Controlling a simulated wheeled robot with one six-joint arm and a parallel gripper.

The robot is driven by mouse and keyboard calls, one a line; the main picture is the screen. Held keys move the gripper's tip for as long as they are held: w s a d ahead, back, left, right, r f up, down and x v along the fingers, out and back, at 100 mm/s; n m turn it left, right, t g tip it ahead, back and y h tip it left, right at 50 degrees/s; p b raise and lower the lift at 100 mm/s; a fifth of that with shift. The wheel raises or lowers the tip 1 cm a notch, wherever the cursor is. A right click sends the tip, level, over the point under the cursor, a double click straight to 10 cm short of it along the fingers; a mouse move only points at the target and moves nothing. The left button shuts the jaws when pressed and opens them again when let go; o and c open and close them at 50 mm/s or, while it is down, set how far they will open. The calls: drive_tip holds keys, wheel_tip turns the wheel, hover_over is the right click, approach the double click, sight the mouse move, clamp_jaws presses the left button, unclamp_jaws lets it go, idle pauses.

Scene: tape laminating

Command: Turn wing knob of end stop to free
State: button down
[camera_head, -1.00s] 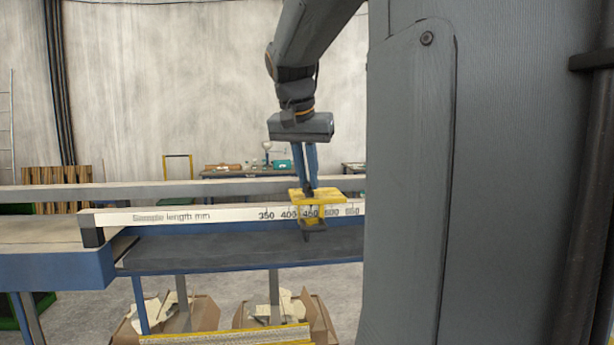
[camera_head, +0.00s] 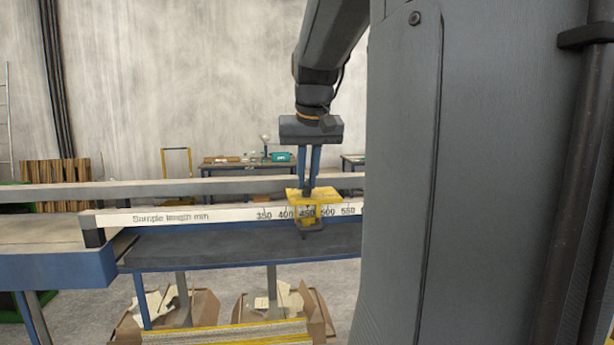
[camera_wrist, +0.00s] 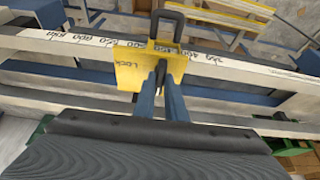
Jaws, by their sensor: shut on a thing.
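The yellow end stop (camera_head: 325,196) sits on the white ruler rail (camera_head: 180,217), near the 450 mark. In the wrist view its yellow plate (camera_wrist: 128,72) carries the word "LOCK", and a dark loop-shaped part (camera_wrist: 168,24) stands out beyond it. My gripper (camera_head: 307,186) points straight down at the top of the end stop. Its two blue fingers (camera_wrist: 162,90) are close together on the dark wing knob (camera_wrist: 161,72), which is mostly hidden between them. The knob's exact angle is hard to tell.
A dark shelf with a blue edge (camera_head: 240,246) runs below the rail. A second pale rail (camera_head: 150,192) runs behind it. Cardboard boxes (camera_head: 190,310) stand on the floor below. The space above the rail to the left is free.

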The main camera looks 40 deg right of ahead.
drive_tip(key=c, duration=1.8)
unclamp_jaws()
drive_tip(key=shift+r, duration=0.1)
drive_tip(key=b+v, duration=0.2)
drive_tip(key=v, duration=0.5)
drive_tip(key=shift+s+r, duration=0.15)
drive_tip(key=shift+r, duration=0.1)
drive_tip(key=shift+s+a, duration=0.1)
